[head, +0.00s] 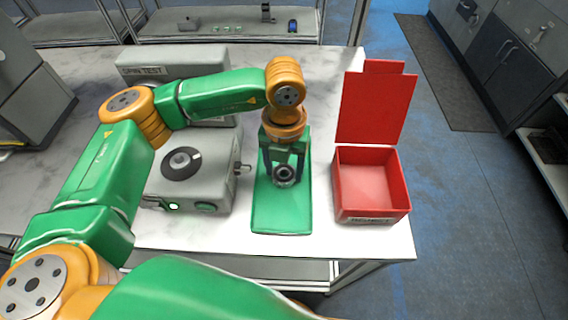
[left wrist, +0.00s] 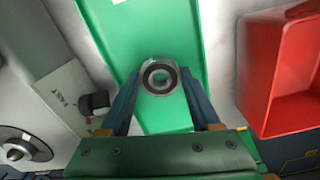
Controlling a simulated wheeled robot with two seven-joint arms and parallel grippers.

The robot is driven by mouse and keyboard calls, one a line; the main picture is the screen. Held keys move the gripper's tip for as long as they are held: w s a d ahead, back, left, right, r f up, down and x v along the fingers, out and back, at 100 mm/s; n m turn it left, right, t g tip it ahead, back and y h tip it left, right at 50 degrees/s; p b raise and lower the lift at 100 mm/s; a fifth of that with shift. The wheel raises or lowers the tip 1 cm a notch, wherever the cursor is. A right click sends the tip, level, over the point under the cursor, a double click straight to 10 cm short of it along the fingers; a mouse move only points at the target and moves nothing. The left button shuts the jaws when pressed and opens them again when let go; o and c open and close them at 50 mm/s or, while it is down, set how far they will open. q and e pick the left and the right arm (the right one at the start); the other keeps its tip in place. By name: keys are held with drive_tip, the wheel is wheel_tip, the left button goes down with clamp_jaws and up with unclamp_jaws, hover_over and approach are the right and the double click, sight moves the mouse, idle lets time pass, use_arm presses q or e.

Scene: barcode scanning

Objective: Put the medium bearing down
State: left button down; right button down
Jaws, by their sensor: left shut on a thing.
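The medium bearing (head: 284,174) is a small grey metal ring with a dark inner band. My left gripper (head: 284,180) is shut on it, with a finger on each side. The left wrist view shows the bearing (left wrist: 160,76) between the tips of the two dark blue fingers (left wrist: 160,82). A flat green mat or tray (head: 282,218) lies under the gripper and bearing. I cannot tell whether the bearing touches the green surface. My right gripper is not in view.
A grey test machine (head: 190,190) with a black dial stands left of the green surface. An open red box (head: 371,212) with a raised lid stands to the right. The table's front edge is close to the green surface. Shelves with small items (head: 230,22) are behind.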

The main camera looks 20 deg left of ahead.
use_arm(q)
drive_tip(key=shift+f, duration=0.15)
drive_tip(key=shift+c, duration=0.6)
unclamp_jaws()
drive_tip(key=shift+r, duration=0.65)
wheel_tip(320, 180, up, 11)
drive_tip(key=b, duration=0.1)
drive_tip(key=shift+b, duration=0.35)
